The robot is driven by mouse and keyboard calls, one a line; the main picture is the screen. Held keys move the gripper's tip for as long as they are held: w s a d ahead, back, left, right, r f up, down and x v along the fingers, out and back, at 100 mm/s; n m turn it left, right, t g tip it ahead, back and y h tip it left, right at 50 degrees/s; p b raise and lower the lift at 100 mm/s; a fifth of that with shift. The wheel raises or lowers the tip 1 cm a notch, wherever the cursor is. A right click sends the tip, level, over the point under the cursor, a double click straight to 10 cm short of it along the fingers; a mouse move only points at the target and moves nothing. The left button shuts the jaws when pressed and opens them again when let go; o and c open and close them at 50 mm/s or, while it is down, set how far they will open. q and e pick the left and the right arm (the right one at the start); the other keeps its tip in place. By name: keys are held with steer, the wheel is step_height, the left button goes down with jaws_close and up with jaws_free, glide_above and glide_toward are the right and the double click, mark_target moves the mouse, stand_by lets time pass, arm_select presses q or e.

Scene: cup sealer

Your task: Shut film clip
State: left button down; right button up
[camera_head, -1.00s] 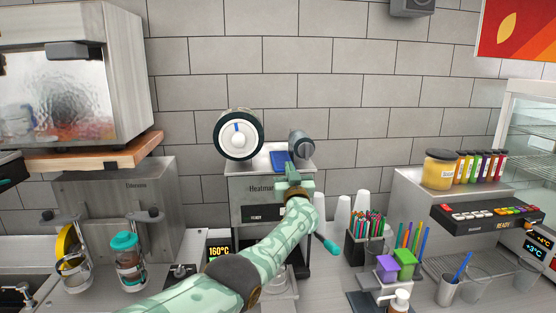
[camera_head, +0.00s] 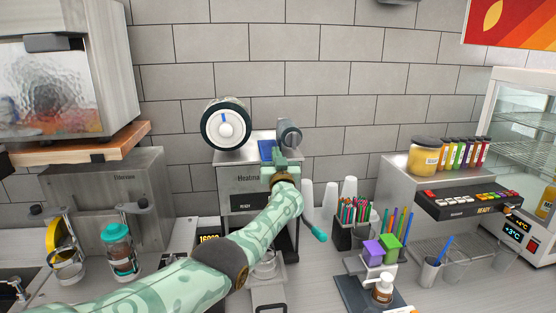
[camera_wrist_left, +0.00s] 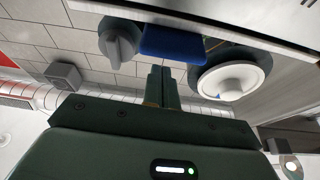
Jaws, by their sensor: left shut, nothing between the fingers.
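The cup sealer (camera_head: 235,198) stands on the counter against the wall. A blue flap, which looks like the film clip (camera_head: 265,150), is on its top between the large film roll (camera_head: 226,125) and a smaller grey roller (camera_head: 289,133). My left gripper (camera_head: 279,156) is shut and empty, right by the blue flap. In the left wrist view the closed fingertips (camera_wrist_left: 160,74) sit just below the blue flap (camera_wrist_left: 172,42), with the roll's white hub (camera_wrist_left: 230,80) to the right. I cannot tell whether they touch. My right gripper is not in view.
A teal-tipped lever (camera_head: 319,234) sticks out at the sealer's right. Behind it stand white cups (camera_head: 349,188). A straw holder (camera_head: 352,236) and purple and green boxes (camera_head: 373,251) are further right. A teal-lidded jar (camera_head: 119,250) stands left.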

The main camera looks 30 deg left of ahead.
arm_select(q)
steer(key=s+d+p, duration=0.5)
steer(key=s+d, duration=0.1)
steer(key=s, duration=0.1)
steer(key=shift+d+f, duration=0.25)
steer(key=shift+f, duration=0.2)
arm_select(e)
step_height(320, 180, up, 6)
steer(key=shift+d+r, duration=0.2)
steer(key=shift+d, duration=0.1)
arm_select(q)
steer(key=shift+s+a, duration=0.15)
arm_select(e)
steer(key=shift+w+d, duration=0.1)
